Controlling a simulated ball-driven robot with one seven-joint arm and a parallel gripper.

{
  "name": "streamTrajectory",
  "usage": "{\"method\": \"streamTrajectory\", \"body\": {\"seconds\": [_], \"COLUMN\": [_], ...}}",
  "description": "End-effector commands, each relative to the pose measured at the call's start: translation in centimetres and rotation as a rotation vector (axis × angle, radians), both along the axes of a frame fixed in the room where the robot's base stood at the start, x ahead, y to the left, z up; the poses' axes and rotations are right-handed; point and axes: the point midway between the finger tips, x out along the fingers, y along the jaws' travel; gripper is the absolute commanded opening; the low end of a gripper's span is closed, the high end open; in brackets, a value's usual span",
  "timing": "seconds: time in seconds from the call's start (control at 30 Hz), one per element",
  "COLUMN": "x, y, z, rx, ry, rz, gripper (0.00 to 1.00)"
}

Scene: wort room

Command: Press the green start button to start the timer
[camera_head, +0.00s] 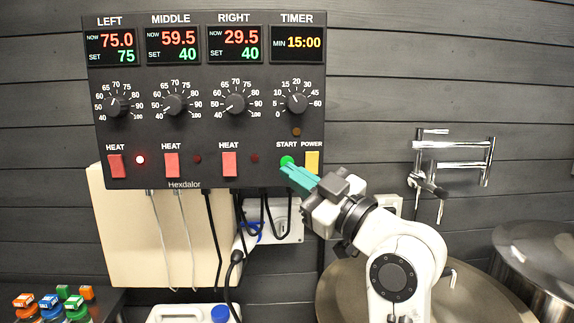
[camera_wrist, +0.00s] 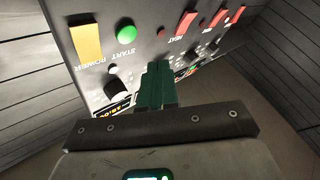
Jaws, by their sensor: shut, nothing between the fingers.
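The green start button (camera_head: 287,160) is on the lower right of the dark control panel (camera_head: 200,140), under the word START. It also shows in the wrist view (camera_wrist: 126,34), above and left of my fingers. My gripper (camera_head: 290,172) has teal fingers, shut and empty. In the head view its tips lie just below the button and overlap its lower edge. I cannot tell whether they touch it. The timer display (camera_head: 297,43) reads 15:00. The timer knob (camera_head: 297,103) is above the button, and a dim amber lamp (camera_head: 296,132) sits between them.
A yellow power switch (camera_head: 312,161) is close right of the button. Red heat switches (camera_head: 229,164) are to the left. A folding tap (camera_head: 450,160) is on the wall, with metal kettles (camera_head: 540,250) below right. Colored-cap bottles (camera_head: 50,303) stand lower left.

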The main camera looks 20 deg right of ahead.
Motion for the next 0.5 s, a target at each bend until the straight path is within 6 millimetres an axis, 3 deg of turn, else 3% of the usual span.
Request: {"method": "streamTrajectory", "body": {"seconds": [0.2, 0.5], "x": [2.2, 3.1], "y": [-0.8, -1.1], "z": [-0.1, 0.0], "rx": [0.0, 0.0], "ry": [0.001, 0.001], "rz": [-0.001, -0.001], "gripper": [0.0, 0.0]}}
